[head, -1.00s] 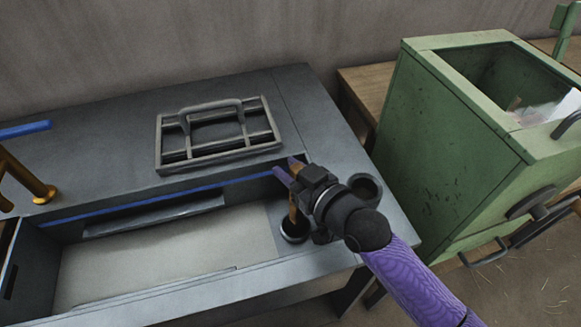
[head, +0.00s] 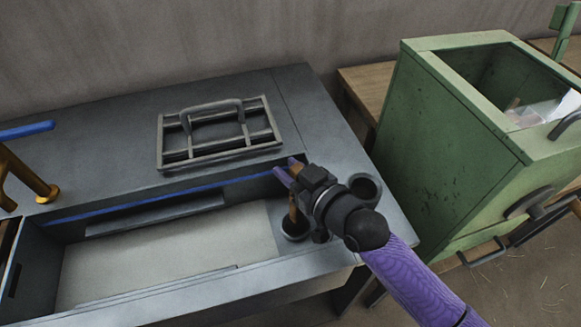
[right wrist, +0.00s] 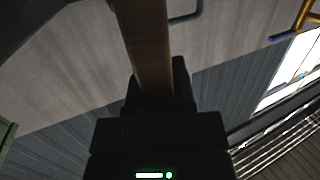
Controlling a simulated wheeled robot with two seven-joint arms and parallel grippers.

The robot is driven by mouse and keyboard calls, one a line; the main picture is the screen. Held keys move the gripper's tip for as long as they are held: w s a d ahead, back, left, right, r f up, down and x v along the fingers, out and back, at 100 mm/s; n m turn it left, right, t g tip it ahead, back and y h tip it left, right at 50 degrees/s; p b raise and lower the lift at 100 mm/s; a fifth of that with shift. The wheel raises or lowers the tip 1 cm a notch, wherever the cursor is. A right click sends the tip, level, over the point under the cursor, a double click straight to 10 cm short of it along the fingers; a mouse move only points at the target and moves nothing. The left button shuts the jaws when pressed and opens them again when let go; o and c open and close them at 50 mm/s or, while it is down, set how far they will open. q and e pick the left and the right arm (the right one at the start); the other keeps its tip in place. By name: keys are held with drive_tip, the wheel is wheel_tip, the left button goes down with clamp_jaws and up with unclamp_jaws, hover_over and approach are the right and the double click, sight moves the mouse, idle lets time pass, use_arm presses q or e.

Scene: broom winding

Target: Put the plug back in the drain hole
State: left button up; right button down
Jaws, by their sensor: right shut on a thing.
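My right gripper (head: 296,178) is at the right end of the sink basin (head: 170,248), shut on the brown handle (head: 293,209) of the plug. The plug's dark round bottom (head: 295,231) shows below the handle, low in the basin's right corner. The drain hole cannot be made out apart from the plug, so I cannot tell how deep the plug sits. In the right wrist view, the brown handle (right wrist: 148,45) runs up from between my gripper's dark fingers. My left gripper is not in view.
A grey metal rack with a handle (head: 217,151) lies on the counter (head: 105,122) behind the basin. An orange faucet (head: 30,179) stands at the left. A green open-topped box (head: 440,140) stands to the right of the counter. A round cup-like opening (head: 366,187) is beside my gripper.

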drive_tip(key=shift+f+b, duration=0.45)
drive_tip(key=shift+f, duration=0.05)
idle(0.3)
drive_tip(key=c, duration=0.7)
unclamp_jaws()
